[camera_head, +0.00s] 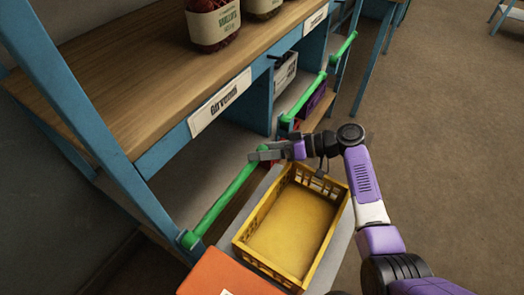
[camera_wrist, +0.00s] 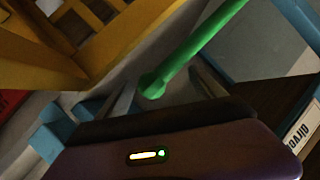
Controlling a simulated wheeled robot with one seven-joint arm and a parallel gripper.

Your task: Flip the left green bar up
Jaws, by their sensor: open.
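The left green bar (camera_head: 220,206) runs along the front of the lower shelf at the left, sloping from a blue bracket near the leg up to my gripper. My gripper (camera_head: 258,155) is at the far end of this bar. In the wrist view the bar (camera_wrist: 190,58) ends between the two open fingers of my gripper (camera_wrist: 165,90). Whether a finger touches it, I cannot tell. A second green bar (camera_head: 304,98) lies farther right along the shelf.
A yellow crate (camera_head: 241,247), empty, stands close below my gripper; its wall (camera_wrist: 45,50) shows in the wrist view. An orange box (camera_head: 225,275) is at the bottom. Floor is clear at right.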

